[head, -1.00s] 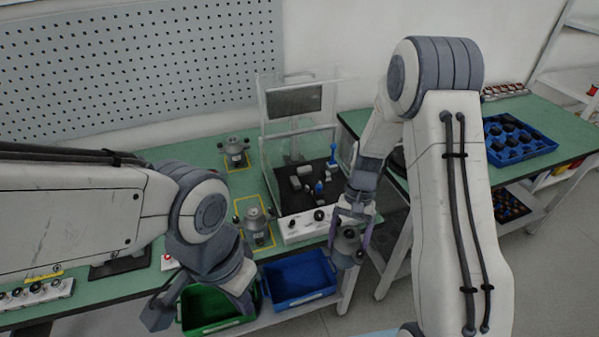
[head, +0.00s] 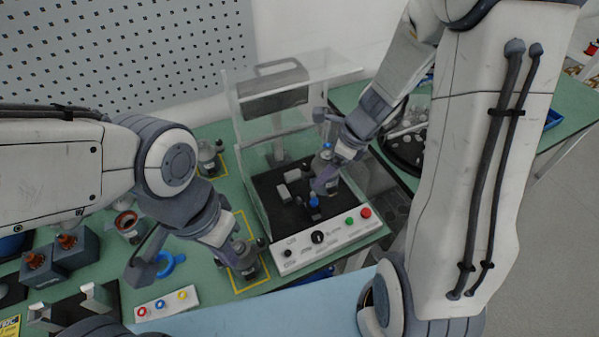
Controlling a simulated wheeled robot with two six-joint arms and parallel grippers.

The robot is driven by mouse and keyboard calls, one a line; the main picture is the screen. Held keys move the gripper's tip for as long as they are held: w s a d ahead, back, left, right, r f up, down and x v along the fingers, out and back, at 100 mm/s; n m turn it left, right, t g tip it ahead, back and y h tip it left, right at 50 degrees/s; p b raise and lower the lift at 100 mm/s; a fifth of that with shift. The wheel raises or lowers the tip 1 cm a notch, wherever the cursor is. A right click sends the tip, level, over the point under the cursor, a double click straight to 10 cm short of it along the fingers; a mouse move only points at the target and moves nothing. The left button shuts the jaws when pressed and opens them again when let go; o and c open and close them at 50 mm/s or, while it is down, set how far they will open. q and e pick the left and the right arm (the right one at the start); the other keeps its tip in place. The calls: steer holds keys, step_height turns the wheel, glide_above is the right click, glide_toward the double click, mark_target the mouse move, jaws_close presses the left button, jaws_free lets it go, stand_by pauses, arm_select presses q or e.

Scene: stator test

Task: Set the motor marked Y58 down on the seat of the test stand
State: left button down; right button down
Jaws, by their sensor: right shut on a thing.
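My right gripper (head: 335,172) is shut on a grey motor (head: 322,164) and holds it over the black bed of the test stand (head: 262,192), inside the clear guard. The fingers partly cover the motor, and I cannot read its marking. I cannot tell whether it touches the seat, which is hidden under it. Blue-topped clamps (head: 314,201) stand close by on the bed. My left gripper (head: 182,258) is empty, with its fingers apart, over the green bench left of the stand.
Another motor (head: 244,262) stands in a yellow outline beside the stand, close to my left gripper. A further motor (head: 207,158) stands behind it. The stand's control panel (head: 318,240) lies along its front.

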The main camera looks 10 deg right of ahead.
steer(key=shift+w+a+f, duration=0.7)
steer(key=shift+w+f, duration=0.55)
steer(key=shift+f, duration=0.25)
steer(key=shift+w+a+f, duration=0.7)
steer(key=shift+w+f, duration=0.55)
steer(key=shift+f, duration=0.25)
steer(key=shift+w+a+f, duration=0.7)
steer(key=shift+w+f, duration=0.55)
steer(key=shift+f, duration=0.25)
steer(key=shift+f+b, duration=0.1)
steer(key=shift+b, duration=0.3)
steer(key=shift+f+b, duration=0.35)
steer(key=shift+f, duration=0.05)
steer(key=shift+f, duration=0.15)
jaws_free()
steer(key=shift+s, duration=0.1)
